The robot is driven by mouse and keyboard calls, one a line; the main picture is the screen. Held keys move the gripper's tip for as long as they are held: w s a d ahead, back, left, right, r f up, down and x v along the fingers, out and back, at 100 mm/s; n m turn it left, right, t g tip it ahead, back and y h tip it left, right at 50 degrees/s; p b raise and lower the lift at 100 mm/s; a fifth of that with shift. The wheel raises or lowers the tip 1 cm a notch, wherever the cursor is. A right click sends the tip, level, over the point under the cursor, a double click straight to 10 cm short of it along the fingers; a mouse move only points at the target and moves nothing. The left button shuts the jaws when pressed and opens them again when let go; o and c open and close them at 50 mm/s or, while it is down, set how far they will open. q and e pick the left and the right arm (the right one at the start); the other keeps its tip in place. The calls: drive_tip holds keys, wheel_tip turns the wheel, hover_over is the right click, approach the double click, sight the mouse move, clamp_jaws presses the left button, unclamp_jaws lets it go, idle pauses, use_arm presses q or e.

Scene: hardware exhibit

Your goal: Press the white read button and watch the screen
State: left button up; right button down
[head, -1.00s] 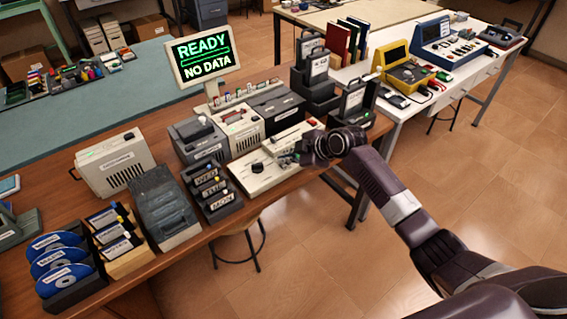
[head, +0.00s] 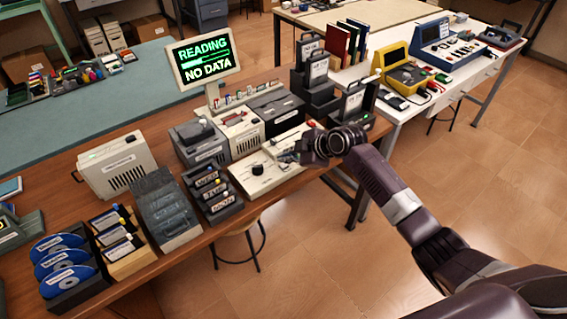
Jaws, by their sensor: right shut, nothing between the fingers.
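The screen (head: 205,58) stands on a post at the back of the wooden bench. It shows green "READING" with a bar below it, then "NO DATA". A flat white control panel (head: 256,184) with a dark knob (head: 257,169) lies on the bench below the screen. My right gripper (head: 299,156) is shut and empty at the right part of this panel. I cannot make out the white read button, and the gripper covers part of that area. Whether the fingertips touch the panel is too small to tell. My left gripper is not in view.
A rack with day labels (head: 213,194), a grey slotted unit (head: 166,208) and a tray of blue discs (head: 62,265) stand left of the panel. Dark cases (head: 318,91) stand behind the gripper. A white table with yellow and blue devices is at right.

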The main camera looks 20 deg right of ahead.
sight(285, 166)
drive_tip(key=shift+r, duration=0.1)
wheel_tip(285, 166, up, 5)
drive_tip(key=p, duration=0.4)
idle(0.8)
